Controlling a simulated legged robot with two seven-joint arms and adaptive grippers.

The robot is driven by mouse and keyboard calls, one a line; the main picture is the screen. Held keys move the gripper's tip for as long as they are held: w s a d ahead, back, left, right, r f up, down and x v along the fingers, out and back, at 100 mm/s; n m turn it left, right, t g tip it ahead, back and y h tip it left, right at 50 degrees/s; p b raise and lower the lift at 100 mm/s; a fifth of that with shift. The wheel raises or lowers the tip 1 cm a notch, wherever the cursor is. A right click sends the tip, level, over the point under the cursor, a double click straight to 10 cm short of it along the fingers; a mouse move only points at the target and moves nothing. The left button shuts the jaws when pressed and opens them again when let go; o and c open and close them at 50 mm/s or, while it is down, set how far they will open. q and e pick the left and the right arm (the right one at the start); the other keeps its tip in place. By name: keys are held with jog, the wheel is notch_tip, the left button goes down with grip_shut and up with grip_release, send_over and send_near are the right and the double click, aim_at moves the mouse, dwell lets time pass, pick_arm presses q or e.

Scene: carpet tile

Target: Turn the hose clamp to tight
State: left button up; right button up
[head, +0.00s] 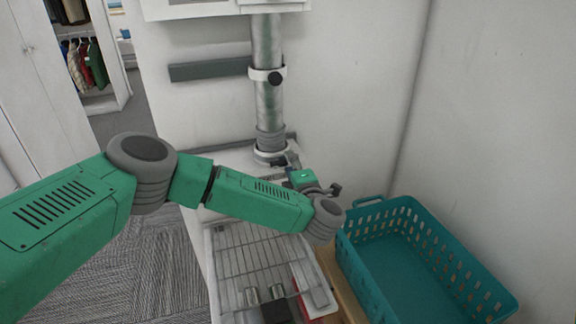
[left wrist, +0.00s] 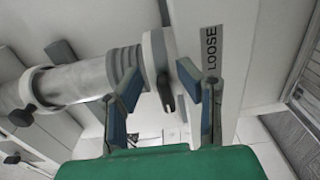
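The hose clamp (left wrist: 158,55) is a pale ring around the end of the ribbed grey hose (left wrist: 122,68), with a dark grey handle (left wrist: 165,90) on it. My left gripper (left wrist: 158,84) is open, with one blue-padded finger on each side of the handle; gaps show, and I cannot tell any contact. In the head view my left gripper (head: 289,162) is at the clamp (head: 268,154) at the pipe's foot and partly hides it. My right gripper is not in view.
The metal pipe (head: 267,105) runs up the wall, with a dark-knobbed collar (head: 268,75) higher up. A wire rack (head: 238,258) lies below my left arm. A teal basket (head: 365,243) stands close at the right, by the wall. Open carpet (head: 150,265) is at the left.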

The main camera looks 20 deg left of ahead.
aim_at(279, 167)
pick_arm(q)
jog(key=shift+a, duration=0.1)
jog(key=c, duration=0.5)
jog(key=a, duration=0.3)
jog(key=shift+s+a, duration=0.15)
jog(key=shift+s, duration=0.05)
grip_shut()
jog(key=shift+s+a+f, duration=0.1)
jog(key=shift+a, duration=0.3)
jog(key=shift+d, duration=0.5)
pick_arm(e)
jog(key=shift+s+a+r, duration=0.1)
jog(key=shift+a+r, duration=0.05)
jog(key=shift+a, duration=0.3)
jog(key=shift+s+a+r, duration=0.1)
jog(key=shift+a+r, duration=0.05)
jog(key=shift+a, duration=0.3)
